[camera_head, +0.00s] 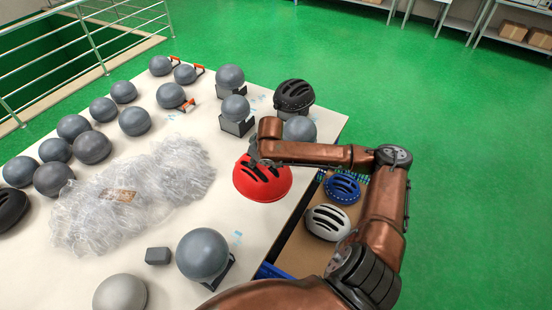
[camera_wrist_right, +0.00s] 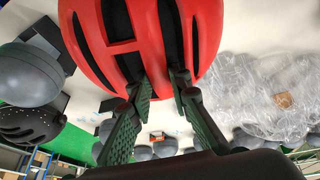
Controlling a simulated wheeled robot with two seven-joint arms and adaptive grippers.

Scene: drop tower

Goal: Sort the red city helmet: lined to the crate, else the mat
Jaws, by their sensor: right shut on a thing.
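The red city helmet (camera_head: 262,182) is at the right part of the table, shell up, with dark vents. My right gripper (camera_head: 263,157) is shut on it at its upper far side; whether it is clear of the table I cannot tell. In the right wrist view the red helmet (camera_wrist_right: 150,35) fills the top, between and beyond the fingertips of my right gripper (camera_wrist_right: 162,90). Its inside is hidden, so the lining does not show. A blue-edged crate (camera_head: 268,271) with a brown floor stands right of the table. It holds a blue helmet (camera_head: 342,187) and a white helmet (camera_head: 327,222). No mat is identifiable.
A black helmet (camera_head: 294,95) sits on a stand behind the red one. Several grey head forms (camera_head: 202,254) stand around the table (camera_head: 190,225). Crumpled clear plastic wrap (camera_head: 135,195) covers the middle. A railing (camera_head: 85,45) runs at the far left; green floor is clear on the right.

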